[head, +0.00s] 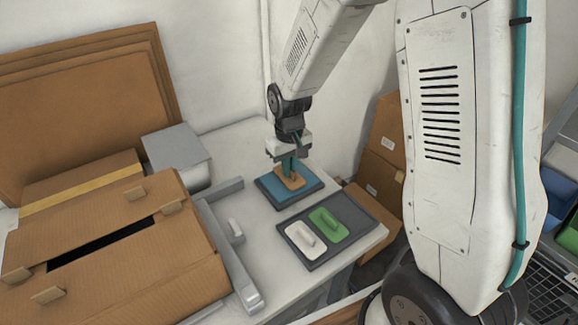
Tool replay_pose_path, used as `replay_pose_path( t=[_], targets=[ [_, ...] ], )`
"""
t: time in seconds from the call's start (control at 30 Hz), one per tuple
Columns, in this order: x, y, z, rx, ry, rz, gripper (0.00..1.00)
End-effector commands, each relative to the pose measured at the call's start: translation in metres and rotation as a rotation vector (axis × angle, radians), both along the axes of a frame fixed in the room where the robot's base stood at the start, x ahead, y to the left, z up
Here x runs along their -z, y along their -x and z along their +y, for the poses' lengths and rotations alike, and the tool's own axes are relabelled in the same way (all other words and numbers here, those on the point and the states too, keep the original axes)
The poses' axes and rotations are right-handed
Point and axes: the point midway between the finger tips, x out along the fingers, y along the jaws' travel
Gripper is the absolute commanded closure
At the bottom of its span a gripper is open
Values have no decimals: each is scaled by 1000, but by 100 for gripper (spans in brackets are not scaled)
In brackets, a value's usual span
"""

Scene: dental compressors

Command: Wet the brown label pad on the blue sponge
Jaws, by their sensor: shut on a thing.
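The blue sponge (268,186) lies in a dark, shallow tray (281,205) on the white table. The brown label pad (293,182) is on or just over the sponge; a small gap between them cannot be ruled out. My gripper (289,166) points down above the sponge, its fingers shut on the brown label pad's upper part. The fingers partly hide the pad's grip.
A dark tray (348,212) in front holds a white pad (305,240) and a green pad (328,224). A large cardboard box (120,255) and a grey metal rail (232,258) stand to the left. A grey box (175,148) is behind. Bare table lies between rail and trays.

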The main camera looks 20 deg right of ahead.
Motion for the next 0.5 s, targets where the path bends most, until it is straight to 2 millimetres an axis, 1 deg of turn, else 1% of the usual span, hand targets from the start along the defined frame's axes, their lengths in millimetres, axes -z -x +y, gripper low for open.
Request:
replay_pose_path(
  t=[0.5],
  targets=[
    [6, 0, 0, 0, 0, 1, 100]
  ],
)
